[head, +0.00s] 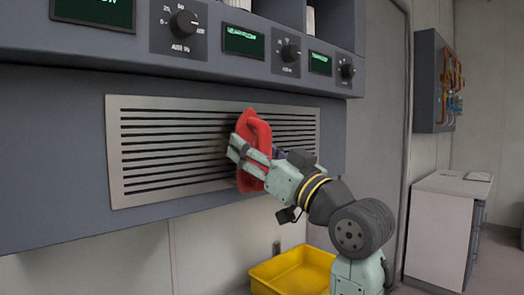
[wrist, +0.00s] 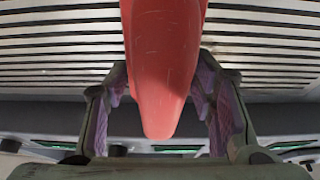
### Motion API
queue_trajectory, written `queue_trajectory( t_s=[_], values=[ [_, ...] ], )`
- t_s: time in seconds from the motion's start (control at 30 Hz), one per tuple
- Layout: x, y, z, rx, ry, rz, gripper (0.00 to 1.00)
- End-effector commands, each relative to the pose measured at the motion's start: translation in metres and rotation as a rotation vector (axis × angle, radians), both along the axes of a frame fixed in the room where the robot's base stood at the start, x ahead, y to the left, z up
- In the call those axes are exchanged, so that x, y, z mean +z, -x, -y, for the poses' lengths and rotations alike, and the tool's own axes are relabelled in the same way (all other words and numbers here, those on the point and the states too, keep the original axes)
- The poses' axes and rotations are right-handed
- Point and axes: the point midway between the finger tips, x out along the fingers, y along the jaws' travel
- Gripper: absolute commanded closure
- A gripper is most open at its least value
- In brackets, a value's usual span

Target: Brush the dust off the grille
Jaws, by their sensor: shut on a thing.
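The grille (head: 165,150) is a pale metal panel with dark horizontal slots, set in the front of a grey cabinet. Its slats (wrist: 60,50) also fill the upper part of the wrist view. My gripper (head: 250,155) is shut on a red brush (head: 256,130) and holds it against or very close to the grille, right of its middle. The brush's red body (wrist: 163,60) stands between my fingers in the wrist view. Its bristles are hidden. A darker smudge (head: 217,145), perhaps dust, shows on the slats just left of the brush.
A control panel with black knobs (head: 184,24) and green displays (head: 243,41) juts out above the grille. A yellow bin (head: 290,272) stands below on the right. A white cabinet (head: 440,225) and a grey wall box (head: 428,80) are farther right.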

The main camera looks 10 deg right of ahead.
Motion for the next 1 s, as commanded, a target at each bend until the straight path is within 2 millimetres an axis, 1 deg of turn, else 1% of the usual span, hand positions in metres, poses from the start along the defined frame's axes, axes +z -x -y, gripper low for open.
queue_trajectory(
  t_s=[0.03,0.1,0.37,0.7,0.87,1.0],
  values=[
    [-0.001,0.003,-0.006,0.002,0.004,0.0,0.72],
    [-0.001,0.006,-0.01,0.003,0.003,0.001,0.72],
    [-0.001,0.012,-0.017,0.001,0.003,-0.001,0.72],
    [0.0,0.029,-0.039,0.002,0.002,0.0,0.72],
    [0.0,0.031,-0.041,0.0,0.001,0.0,0.72],
    [0.0,0.035,-0.048,0.001,0.002,0.0,0.72]
  ],
)
